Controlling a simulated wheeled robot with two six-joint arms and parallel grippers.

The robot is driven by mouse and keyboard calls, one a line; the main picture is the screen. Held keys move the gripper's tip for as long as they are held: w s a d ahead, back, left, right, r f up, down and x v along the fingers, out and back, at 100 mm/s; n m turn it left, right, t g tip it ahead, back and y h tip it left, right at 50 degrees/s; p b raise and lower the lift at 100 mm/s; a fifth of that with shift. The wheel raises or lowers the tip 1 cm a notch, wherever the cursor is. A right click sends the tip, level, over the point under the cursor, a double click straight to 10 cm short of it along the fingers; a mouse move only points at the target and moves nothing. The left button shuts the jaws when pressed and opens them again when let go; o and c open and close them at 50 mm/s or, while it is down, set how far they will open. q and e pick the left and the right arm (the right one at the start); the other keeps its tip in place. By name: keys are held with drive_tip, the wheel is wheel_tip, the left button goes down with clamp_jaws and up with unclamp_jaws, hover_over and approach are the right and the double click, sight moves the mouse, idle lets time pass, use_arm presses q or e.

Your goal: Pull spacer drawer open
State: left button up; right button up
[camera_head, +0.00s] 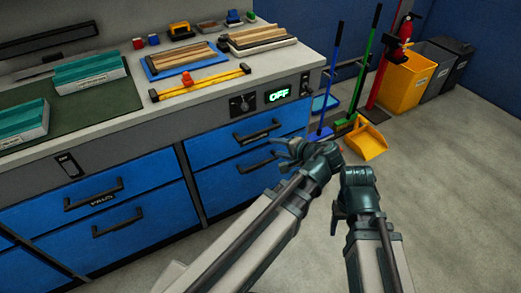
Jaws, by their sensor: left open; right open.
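Blue drawers with black bar handles line the front of the workbench, and all look shut. The right column has an upper drawer (222,150) with a handle (258,133) and a lower drawer (228,187) with a handle (254,167). The left column has an upper drawer (45,218) with a label too small to read surely, and a lower drawer (150,232). I cannot tell which one is the spacer drawer. My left gripper (283,153) is open and empty in front of the right column, close to its handles. My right gripper (337,218) is open and empty over the floor.
The worktop holds teal-topped blocks (92,72), wooden strips on a blue tray (152,73) and a yellow bar tool (200,84). A yellow dustpan (367,142), brooms and bins (405,82) stand right. Floor at right is clear.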

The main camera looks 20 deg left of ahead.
use_arm(q)
drive_tip(key=w+a+f+m+t+y+b, duration=0.1)
drive_tip(key=f+b, duration=0.4)
drive_tip(key=b, duration=0.5)
drive_tip(key=w+a+f+m+t+y+b, duration=0.1)
drive_tip(key=w+f+t+y+b, duration=0.2)
drive_tip(key=b, duration=0.7)
wheel_tip(320, 180, down, 3)
drive_tip(key=w+t, duration=0.1)
drive_tip(key=w, duration=0.1)
drive_tip(key=shift+w+m+y+b, duration=0.3)
drive_tip(key=shift+m, duration=0.1)
use_arm(e)
wheel_tip(320, 180, down, 23)
